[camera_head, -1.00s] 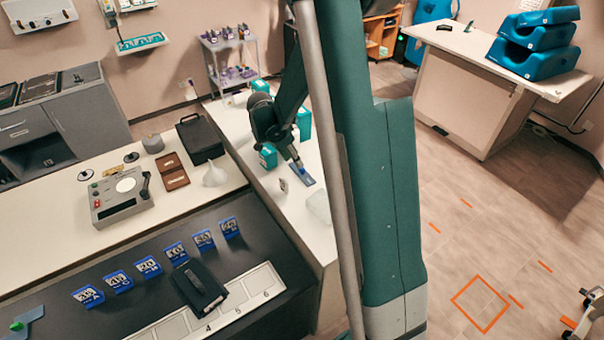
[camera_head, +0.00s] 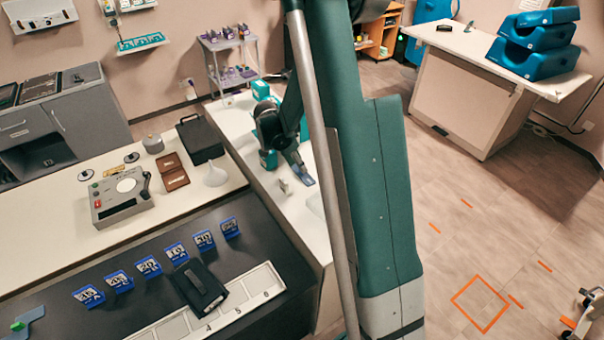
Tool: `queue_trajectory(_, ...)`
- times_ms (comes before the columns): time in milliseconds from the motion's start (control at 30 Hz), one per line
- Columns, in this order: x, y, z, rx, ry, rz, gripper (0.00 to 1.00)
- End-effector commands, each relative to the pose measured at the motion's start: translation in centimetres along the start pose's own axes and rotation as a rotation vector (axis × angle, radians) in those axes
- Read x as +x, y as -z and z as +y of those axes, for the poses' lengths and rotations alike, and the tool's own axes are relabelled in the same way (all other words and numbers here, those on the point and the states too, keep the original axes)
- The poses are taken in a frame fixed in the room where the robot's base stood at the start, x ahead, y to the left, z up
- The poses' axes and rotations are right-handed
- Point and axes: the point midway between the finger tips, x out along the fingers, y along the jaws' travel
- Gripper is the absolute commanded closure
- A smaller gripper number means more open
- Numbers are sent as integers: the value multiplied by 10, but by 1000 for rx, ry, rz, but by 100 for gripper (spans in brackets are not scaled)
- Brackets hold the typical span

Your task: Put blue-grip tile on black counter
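My gripper (camera_head: 297,163) is in the head view above the white counter, pointing down and to the right. A small flat grey-blue tile (camera_head: 304,179) lies at its fingertips, and this seems to be the blue-grip tile. The fingers overlap the tile's upper end and hide its grip. I cannot tell whether they are closed on it. The black counter (camera_head: 262,249) is at the lower left, with a row of blue numbered blocks (camera_head: 149,267), a black case (camera_head: 200,287) and a white numbered strip (camera_head: 263,284) on it.
The white counter (camera_head: 235,123) also holds a small pale upright piece (camera_head: 283,186) beside the tile and teal boxes near my gripper. A white funnel (camera_head: 215,174), brown case (camera_head: 173,173) and black box (camera_head: 201,139) stand left. The black counter's right end has bare room.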

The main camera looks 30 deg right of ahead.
Motion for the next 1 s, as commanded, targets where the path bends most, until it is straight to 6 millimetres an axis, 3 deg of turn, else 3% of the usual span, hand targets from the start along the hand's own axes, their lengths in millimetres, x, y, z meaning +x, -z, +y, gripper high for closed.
queue_trajectory(333,28,2,0,0,0,0,65)
queue_trajectory(967,31,2,0,0,0,0,65)
queue_trajectory(1000,31,2,0,0,0,0,69)
